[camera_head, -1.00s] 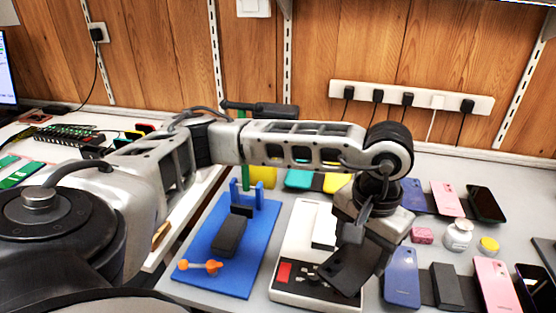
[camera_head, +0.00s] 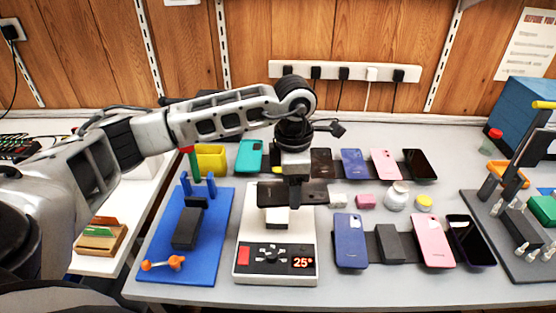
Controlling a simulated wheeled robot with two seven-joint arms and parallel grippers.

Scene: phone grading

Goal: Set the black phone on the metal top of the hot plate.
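The hot plate (camera_head: 246,258) is a white unit with a red switch, a knob and a display reading 25°. It stands at the middle front of the grey table. A black phone (camera_head: 268,194) lies roughly level across its upper part and hides most of the metal top. My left gripper (camera_head: 295,196) points down from above and is shut on the phone. I cannot tell whether the phone touches the metal top or is just above it. A small pale block (camera_head: 276,218) shows below the phone's edge. My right gripper is not in view.
A blue fixture board (camera_head: 207,262) with a dark block is left of the hot plate. Blue (camera_head: 350,240), pink (camera_head: 432,240) and black (camera_head: 470,241) phones lie to the right, with more behind. A white jar (camera_head: 397,196) stands among them. A grey clamp stand (camera_head: 495,240) is far right.

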